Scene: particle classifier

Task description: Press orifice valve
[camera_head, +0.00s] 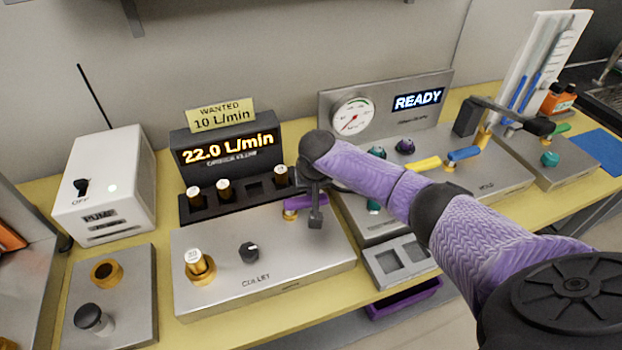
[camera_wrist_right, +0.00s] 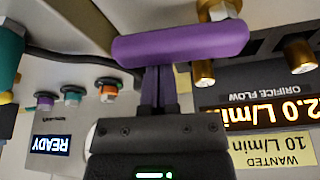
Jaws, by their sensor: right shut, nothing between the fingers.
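A purple bar-shaped handle (camera_head: 298,203), the likely orifice valve, sits at the back right of the metal collet box (camera_head: 262,262). No label on it is readable. It also shows large in the wrist view (camera_wrist_right: 180,42). My right gripper (camera_head: 316,217) is shut and empty, pointing down by the handle. In the wrist view its fingertips (camera_wrist_right: 158,74) meet the handle's edge; whether they touch cannot be told. The orifice flow display (camera_head: 228,148) reads 22.0 L/min, under a sign (camera_head: 220,114) reading WANTED 10 L/min. My left gripper is out of view.
Brass-and-white plugs (camera_head: 224,190) stand in a black rack behind the box. A black knob (camera_head: 249,252) and another plug (camera_head: 198,265) are on the box. A white pump unit (camera_head: 108,180) stands left. A gauge panel (camera_head: 385,105) showing READY is behind my right arm.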

